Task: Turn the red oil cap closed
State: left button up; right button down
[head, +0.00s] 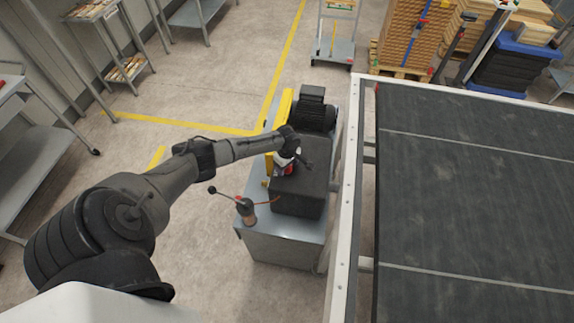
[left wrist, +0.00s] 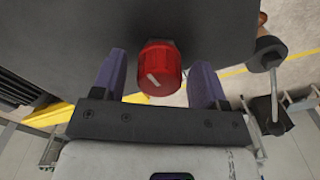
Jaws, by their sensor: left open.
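The red oil cap (left wrist: 160,68) is a ribbed round knob with a short slanted white mark on its face. It sits at the edge of a dark box-shaped housing (left wrist: 200,20). In the left wrist view my left gripper (left wrist: 160,62) is open, with one purple finger on each side of the cap. Gaps show between the fingers and the cap. In the head view my left gripper (head: 285,163) is at the left side of the dark housing (head: 302,185). Only a bit of red (head: 289,170) shows there. My right gripper is not in view.
A black motor (head: 314,108) and a yellow guard (head: 283,112) stand behind the housing on a grey stand (head: 282,245). A lever with a black ball (head: 212,190) and a small cylinder (head: 247,212) are in front. A wide conveyor belt (head: 470,190) lies right; open floor lies left.

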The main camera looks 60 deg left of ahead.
pick_arm(q)
jog(key=c, duration=0.9)
